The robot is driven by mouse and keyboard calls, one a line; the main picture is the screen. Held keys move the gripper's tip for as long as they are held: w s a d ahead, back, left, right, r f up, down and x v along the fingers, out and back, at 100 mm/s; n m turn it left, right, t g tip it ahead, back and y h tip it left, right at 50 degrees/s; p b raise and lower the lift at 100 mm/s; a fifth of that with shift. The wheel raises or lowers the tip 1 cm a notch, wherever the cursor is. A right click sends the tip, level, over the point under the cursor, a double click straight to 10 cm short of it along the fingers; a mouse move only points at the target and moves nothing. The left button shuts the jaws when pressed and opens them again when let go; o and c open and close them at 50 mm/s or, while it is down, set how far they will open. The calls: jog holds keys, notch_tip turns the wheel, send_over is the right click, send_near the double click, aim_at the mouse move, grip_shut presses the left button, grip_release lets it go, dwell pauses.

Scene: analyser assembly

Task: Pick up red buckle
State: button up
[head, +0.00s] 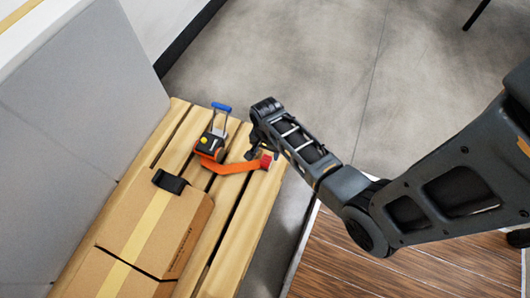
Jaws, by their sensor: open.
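A small red buckle (265,161) sits at the right end of an orange strap (230,168) on the slatted wooden bench. The strap runs left to an orange and black analyser body (211,143) with a yellow button and an upright grey handle with a blue grip (221,107). My gripper (256,152) is open, pointing down just above and beside the red buckle at the bench's right edge. The fingers are small and dark here, and I cannot tell whether they touch the buckle.
A cardboard box (185,239) with tan tape stands on the wooden bench (247,236), with a black object (170,182) at its upper edge. A grey panel (75,100) rises on the left. Open grey floor lies beyond the bench.

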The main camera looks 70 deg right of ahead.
aim_at(266, 160)
notch_tip(266, 160, down, 7)
jog(key=b, duration=0.4)
jog(key=shift+a, duration=0.1)
jog(key=shift+r, duration=0.15)
jog(key=shift+c, duration=0.5)
jog(key=c, duration=1)
jog(key=shift+o, duration=0.2)
jog(key=shift+r, duration=0.15)
